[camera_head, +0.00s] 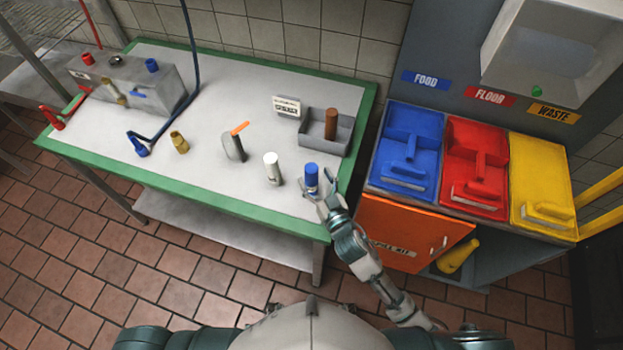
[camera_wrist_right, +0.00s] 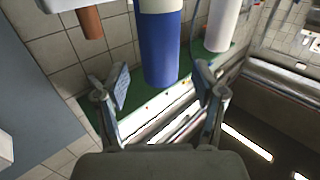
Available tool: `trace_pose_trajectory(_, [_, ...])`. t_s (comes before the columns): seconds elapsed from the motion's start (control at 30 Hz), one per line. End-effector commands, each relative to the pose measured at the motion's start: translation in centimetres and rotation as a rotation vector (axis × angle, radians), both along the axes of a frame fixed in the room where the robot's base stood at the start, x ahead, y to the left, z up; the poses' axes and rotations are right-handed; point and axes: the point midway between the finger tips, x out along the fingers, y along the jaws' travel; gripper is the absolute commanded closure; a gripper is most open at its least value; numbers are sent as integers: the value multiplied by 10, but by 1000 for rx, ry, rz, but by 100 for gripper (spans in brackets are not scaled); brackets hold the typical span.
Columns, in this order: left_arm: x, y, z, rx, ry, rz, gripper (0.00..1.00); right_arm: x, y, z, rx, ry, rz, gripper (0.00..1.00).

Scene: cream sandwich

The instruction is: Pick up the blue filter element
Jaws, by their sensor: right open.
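The blue filter element (camera_head: 311,175) is an upright cylinder near the right front of the green-edged table (camera_head: 232,208). In the right wrist view, which looks upside down, it is a blue cylinder (camera_wrist_right: 161,52) with a whitish part at the top of the picture. My right gripper (camera_head: 322,194) is open right beside the element, on its near right side. In the wrist view the two fingers of the right gripper (camera_wrist_right: 163,86) spread to either side of the element's blue end, with gaps visible. My left gripper does not show.
A white cylinder (camera_head: 272,168) stands left of the element. A grey tray (camera_head: 312,145) holding a brown cylinder (camera_head: 331,124) is behind it. Coloured bins (camera_head: 408,148) are beyond the table's right edge.

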Motion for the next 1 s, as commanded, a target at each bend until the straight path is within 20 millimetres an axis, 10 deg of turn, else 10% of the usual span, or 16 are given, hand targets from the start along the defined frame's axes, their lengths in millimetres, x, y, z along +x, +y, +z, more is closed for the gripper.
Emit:
trace_pose_trajectory(0.43, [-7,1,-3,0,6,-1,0,28,13,1,0,0,0,31])
trace_pose_trajectory(0.7, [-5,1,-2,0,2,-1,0,28,13,1,0,1,0,93])
trace_pose_trajectory(1.0, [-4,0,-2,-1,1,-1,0,28,13,2,0,1,0,97])
